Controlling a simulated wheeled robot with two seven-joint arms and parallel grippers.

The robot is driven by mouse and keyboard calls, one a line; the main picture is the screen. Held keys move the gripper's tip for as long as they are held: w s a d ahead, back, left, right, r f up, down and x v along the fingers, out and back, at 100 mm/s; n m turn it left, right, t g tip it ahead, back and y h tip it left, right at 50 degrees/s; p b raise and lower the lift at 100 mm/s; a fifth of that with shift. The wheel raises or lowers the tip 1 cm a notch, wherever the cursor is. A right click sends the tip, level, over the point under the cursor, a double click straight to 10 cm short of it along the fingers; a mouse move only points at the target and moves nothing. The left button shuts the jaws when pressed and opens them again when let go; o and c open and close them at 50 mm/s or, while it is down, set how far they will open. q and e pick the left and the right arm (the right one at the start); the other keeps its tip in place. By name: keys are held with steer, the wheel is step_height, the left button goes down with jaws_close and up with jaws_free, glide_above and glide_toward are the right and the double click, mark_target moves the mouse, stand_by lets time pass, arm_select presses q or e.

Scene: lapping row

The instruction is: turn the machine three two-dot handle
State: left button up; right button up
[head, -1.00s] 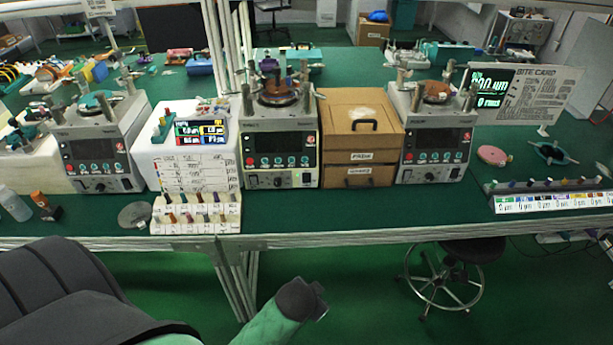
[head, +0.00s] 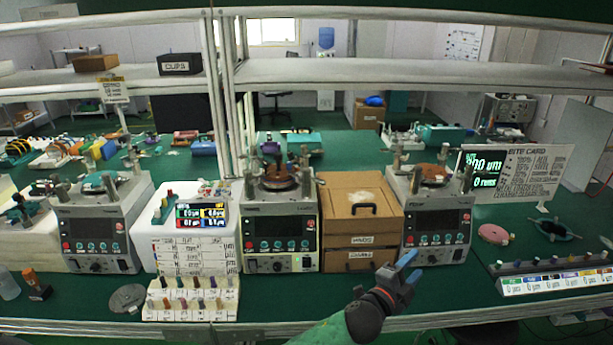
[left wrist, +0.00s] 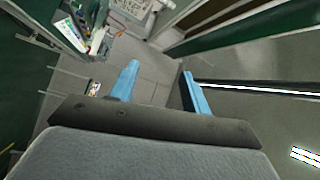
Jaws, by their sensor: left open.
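Three grey lapping machines stand in a row on the green bench: a left one (head: 97,232), a middle one (head: 280,222) and a right one (head: 437,215). Each has a dark screen, small front buttons and a round plate on top. The number labels and any handle dots are too small to read. My left gripper (head: 408,268) is open and empty, in front of the right machine's lower front, apart from it as far as I can tell. In the left wrist view, the two blue fingers (left wrist: 160,72) stand apart with nothing between them. My right gripper is out of view.
A brown drawer box (head: 360,222) stands between the middle and right machines. A rack of small pegs (head: 192,302) and a grey disc (head: 128,298) lie at the front left. A long labelled strip (head: 555,280) and a pink disc (head: 493,234) lie to the right. A shelf (head: 420,75) spans above.

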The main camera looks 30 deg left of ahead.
arm_select(q)
steer(key=w+d+r+m+g+h, duration=0.2)
steer(key=d+r+m+g+h, duration=0.15)
steer(key=m+h, duration=0.4)
steer(key=w+d+r+m+g+h, duration=0.25)
steer(key=d+r+m+h, duration=0.2)
steer(key=m, duration=0.55)
step_height(320, 180, up, 8)
steer(key=m+g+y, duration=1.3)
steer(key=m+y, duration=0.5)
glide_above(306, 169)
steer(key=shift+d, duration=0.2)
steer(key=shift+a, duration=0.15)
steer(key=shift+f, duration=0.2)
steer(key=shift+f+p, duration=0.75)
steer(key=shift+f, duration=0.15)
step_height(306, 169, down, 4)
steer(key=shift+r+p, duration=0.1)
steer(key=shift+p, duration=0.8)
steer(key=shift+f, duration=0.8)
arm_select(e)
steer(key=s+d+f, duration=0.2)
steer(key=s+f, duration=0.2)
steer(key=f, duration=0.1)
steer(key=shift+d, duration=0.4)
